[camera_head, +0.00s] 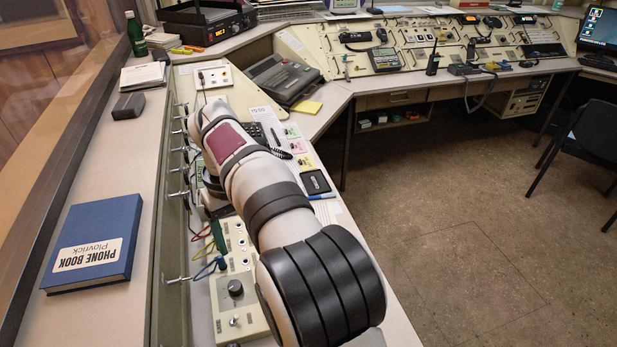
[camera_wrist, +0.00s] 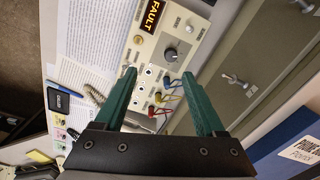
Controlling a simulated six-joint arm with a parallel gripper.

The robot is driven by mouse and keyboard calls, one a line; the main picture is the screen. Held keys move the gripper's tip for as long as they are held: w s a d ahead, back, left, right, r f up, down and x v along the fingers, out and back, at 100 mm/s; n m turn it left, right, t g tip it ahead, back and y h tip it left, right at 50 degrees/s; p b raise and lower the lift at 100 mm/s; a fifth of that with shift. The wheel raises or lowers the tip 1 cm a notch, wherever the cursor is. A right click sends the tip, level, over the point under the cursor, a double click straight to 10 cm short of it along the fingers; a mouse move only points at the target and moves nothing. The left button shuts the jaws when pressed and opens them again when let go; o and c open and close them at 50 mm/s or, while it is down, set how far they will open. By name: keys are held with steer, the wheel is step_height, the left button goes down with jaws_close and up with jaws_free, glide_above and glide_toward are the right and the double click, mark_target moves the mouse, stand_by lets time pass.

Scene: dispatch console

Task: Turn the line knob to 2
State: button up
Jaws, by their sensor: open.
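The line knob appears to be the round black knob (camera_head: 235,288) on the cream panel (camera_head: 252,318) at the lower middle of the head view. The black knob also shows in the wrist view (camera_wrist: 171,55), on the same panel (camera_wrist: 196,42). Its number markings and pointer setting are too small to read. My gripper (camera_wrist: 159,73) has two green fingers, spread apart and empty. In the wrist view the knob lies beyond the fingertips, between their lines, with no visible contact. In the head view my arm hides most of the gripper.
Coloured patch cables (camera_wrist: 167,97) plug into the panel near the fingers. A metal toggle (camera_wrist: 235,81) stands on the adjoining grey face. A blue phone book (camera_head: 95,240) lies on the left ledge.

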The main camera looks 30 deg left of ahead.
mark_target(235, 285)
steer(key=shift+n, duration=0.7)
steer(key=a+f, duration=0.1)
steer(key=f, duration=0.4)
steer(key=s+a+f, duration=0.1)
steer(key=f, duration=0.5)
steer(key=a+f, duration=0.1)
steer(key=f, duration=0.5)
steer(key=shift+s+a+f, duration=0.2)
steer(key=shift+s+a, duration=0.1)
steer(key=shift+s, duration=0.1)
jaws_close()
